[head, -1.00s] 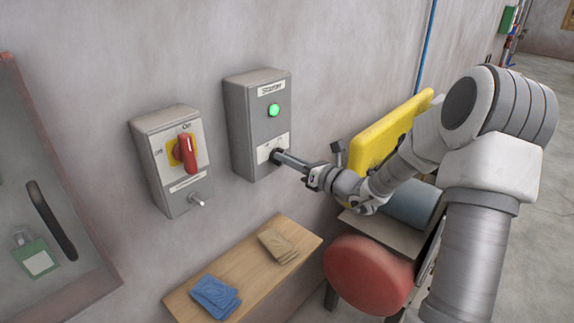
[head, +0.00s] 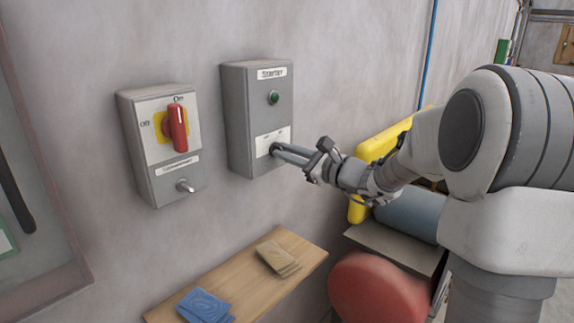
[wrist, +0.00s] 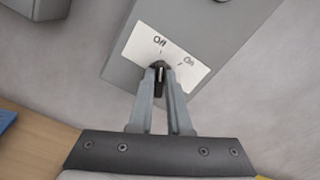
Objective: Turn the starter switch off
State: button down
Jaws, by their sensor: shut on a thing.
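The starter box (head: 257,112) is a grey box on the wall, labelled "Starter", with a round green lamp (head: 273,97) that looks dark now. The starter switch (wrist: 160,82) is a small black knob on the white plate (wrist: 166,50) marked Off and On. Its pointer lies in line with the Off mark in the wrist view. My gripper (head: 276,151) reaches the box's lower front from the right and is shut on the starter switch, with one finger on each side of it. In the head view the fingers mostly hide the switch.
A second grey box (head: 151,177) with a red rotary handle (head: 178,128) and a small metal lever hangs to the left. Below, a wooden shelf (head: 225,290) holds blue cloths (head: 205,304) and tan pads (head: 277,258). Yellow and red machine parts stand under my arm.

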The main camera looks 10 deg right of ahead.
jog(key=shift+n+b, duration=0.3)
jog(key=c, duration=0.9)
grip_release()
jog(key=shift+o, duration=0.2)
jog(key=shift+s+d, duration=0.1)
jog(key=v, duration=1.7)
jog(key=shift+s, duration=0.1)
